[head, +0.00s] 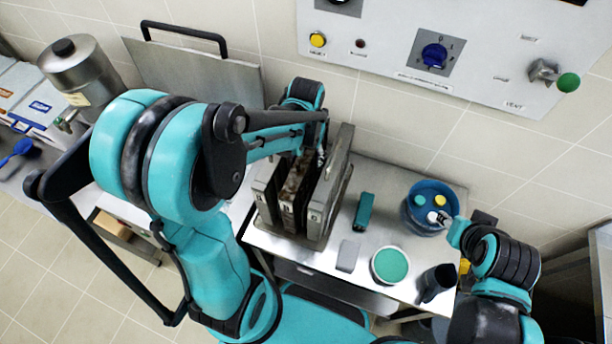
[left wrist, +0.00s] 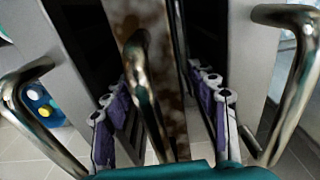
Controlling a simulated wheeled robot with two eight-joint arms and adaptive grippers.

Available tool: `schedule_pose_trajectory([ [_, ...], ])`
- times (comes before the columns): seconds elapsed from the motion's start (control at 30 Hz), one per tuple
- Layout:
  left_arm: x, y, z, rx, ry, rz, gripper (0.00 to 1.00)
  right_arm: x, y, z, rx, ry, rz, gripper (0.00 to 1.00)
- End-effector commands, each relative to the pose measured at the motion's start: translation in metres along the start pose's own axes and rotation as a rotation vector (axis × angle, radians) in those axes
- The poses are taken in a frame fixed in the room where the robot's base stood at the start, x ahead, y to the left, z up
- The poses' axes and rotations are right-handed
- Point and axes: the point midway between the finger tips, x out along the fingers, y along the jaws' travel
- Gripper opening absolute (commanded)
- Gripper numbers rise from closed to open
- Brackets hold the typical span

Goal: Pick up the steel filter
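Three upright slab-like filters stand side by side in a rack: a grey metal one on the left (head: 265,195), a brown-stained one in the middle (head: 291,205) and a grey metal one on the right (head: 322,200). Which one is the steel filter is not clear. In the left wrist view each has a bent metal handle, and the middle handle (left wrist: 143,85) belongs to the brown-stained slab (left wrist: 165,60). My left gripper (left wrist: 162,115) is open, its purple-padded fingers either side of that handle, apart from it. My right gripper (head: 442,219) is at the blue bucket; its fingers are unclear.
The blue bucket (head: 419,222) holds small coloured pieces. A teal block (head: 364,211), a grey block (head: 348,255), a round green-topped container (head: 390,265) and a dark cup (head: 436,283) share the steel table (head: 290,248). The wall panel (head: 390,40) is behind.

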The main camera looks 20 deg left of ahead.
Motion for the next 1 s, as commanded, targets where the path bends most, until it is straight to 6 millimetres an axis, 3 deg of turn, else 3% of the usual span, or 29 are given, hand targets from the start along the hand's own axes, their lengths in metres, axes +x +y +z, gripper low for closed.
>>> schedule_pose_trajectory([
  [0.03, 0.000, 0.000, 0.000, 0.000, 0.000, 0.000, 0.43, 0.000, 0.000, 0.000, 0.000, 0.000, 0.000, 0.40],
  [0.2, 0.000, 0.000, 0.000, 0.000, 0.000, 0.000, 0.00, 0.000, 0.000, 0.000, 0.000, 0.000, 0.000, 0.40],
  [0.67, -0.005, 0.000, 0.000, 0.000, 0.000, 0.000, 0.00, -0.001, 0.000, -0.001, 0.000, 0.000, 0.000, 0.40],
  [0.87, -0.024, 0.000, 0.000, 0.000, 0.000, 0.000, 0.00, -0.005, 0.000, -0.003, 0.000, 0.000, 0.000, 0.40],
  [1.0, -0.047, 0.000, 0.000, 0.000, 0.000, 0.000, 0.00, -0.009, 0.000, -0.006, 0.000, 0.000, 0.000, 0.40],
])
